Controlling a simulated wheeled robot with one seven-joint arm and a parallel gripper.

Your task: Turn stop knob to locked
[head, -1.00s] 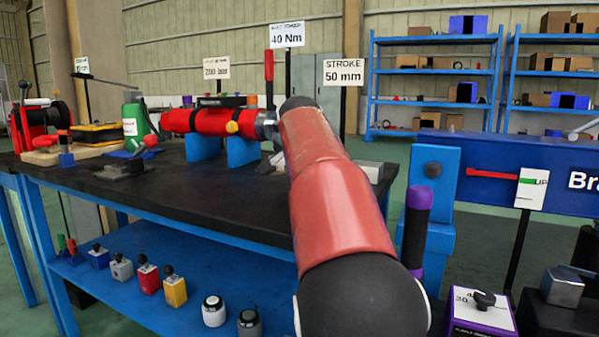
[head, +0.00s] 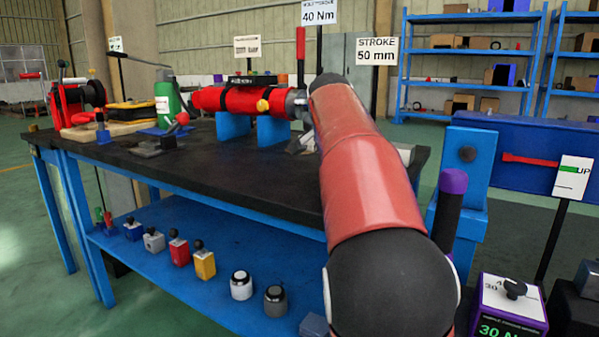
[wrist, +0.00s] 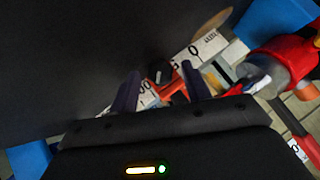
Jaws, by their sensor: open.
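I cannot say for sure which part is the stop knob. In the wrist view a small dark knob (wrist: 160,70) shows just beyond my fingertips, beside an orange-red part (wrist: 172,88) and white plates with black lettering (wrist: 203,48). My gripper (wrist: 161,87) is open, its two dark fingers on either side of the orange-red part; contact cannot be told. In the head view my red arm hides the gripper and this spot. A red cylinder (head: 240,101) with a yellow knob (head: 263,105) rests on blue supports (head: 272,131). The "locked" marking cannot be read.
The black bench top (head: 220,170) is largely clear in front. A green bottle (head: 168,105) and a red winch-like device (head: 75,100) stand at the left. A dark post with a purple top (head: 453,182) and a purple box (head: 510,300) are at the right.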

